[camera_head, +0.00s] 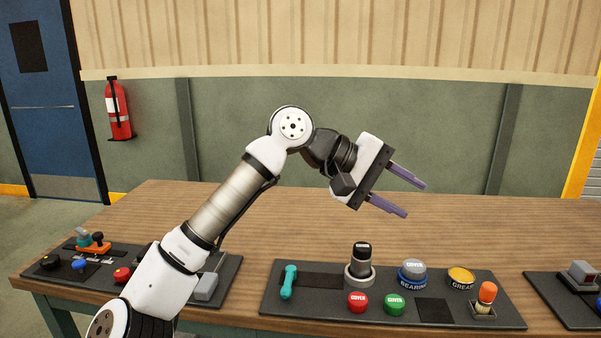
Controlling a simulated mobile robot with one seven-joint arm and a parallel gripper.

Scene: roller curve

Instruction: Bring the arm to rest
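My arm rises from the bottom left over the wooden table (300,225). It bends at a white joint near the middle of the view. My gripper (416,199) hangs in the air above the table, pointing right and slightly down. Its two purple fingers are spread wide apart with nothing between them. The gripper touches nothing that I can see.
A dark control panel (275,302) at the front holds a teal lever (288,282), a black knob (361,260), a red button (357,302), a green button (395,305) and an orange-topped switch (487,293). Another panel (226,285) lies partly behind my arm. The table's back is clear.

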